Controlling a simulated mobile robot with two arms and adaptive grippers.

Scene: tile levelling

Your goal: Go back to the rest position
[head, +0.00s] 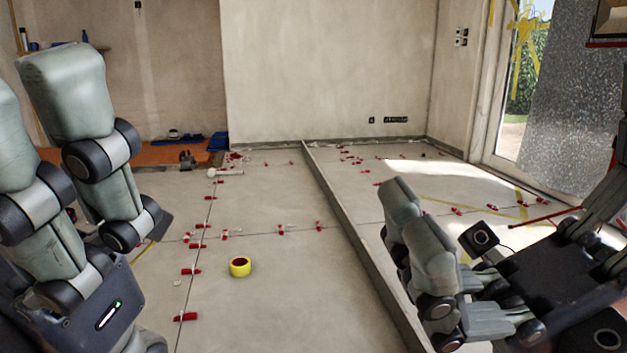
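My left gripper (42,112) is at the left edge of the head view, held up in front of the floor with its thick grey fingers pointing upward. The fingers look spread and hold nothing visible; part of this gripper is cut off by the picture edge. My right gripper (415,225) is at the lower right, its grey fingers reaching left and up over the floor. It also looks open, with nothing visible in it. Both grippers are clear of the loose things on the floor.
Grey tiles (290,290) carry several red wedges (191,271). A long raised edge (340,210) runs down the middle. A glazed door (575,110) stands right. The middle floor is mostly free.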

